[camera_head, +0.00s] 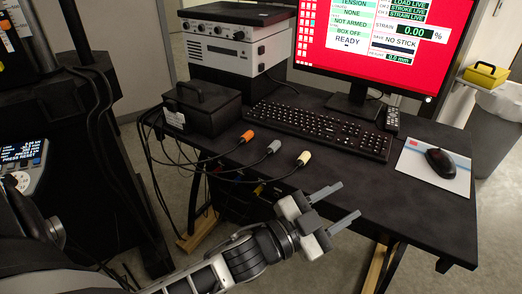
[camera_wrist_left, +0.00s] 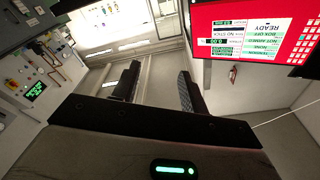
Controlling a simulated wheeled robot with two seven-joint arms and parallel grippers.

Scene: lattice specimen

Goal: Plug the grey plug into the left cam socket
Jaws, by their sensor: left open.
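The grey plug (camera_head: 273,147) lies on the dark desk near its front edge, its cable running left over the edge. It is between an orange plug (camera_head: 248,136) and a cream plug (camera_head: 304,158). My left gripper (camera_head: 349,199) is open and empty, in front of and to the right of the plugs, apart from them. In the left wrist view its two fingers (camera_wrist_left: 159,68) are spread with nothing between them. A white instrument box (camera_head: 220,52) with round fittings stands at the back left; I cannot tell which fitting is the left cam socket. My right gripper is not in view.
A black box with a handle (camera_head: 202,108) stands left of the plugs. Behind are a keyboard (camera_head: 325,128) and a red-screen monitor (camera_head: 380,40). A mouse (camera_head: 440,161) lies on a mat at right. Desk surface right of the cream plug is clear.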

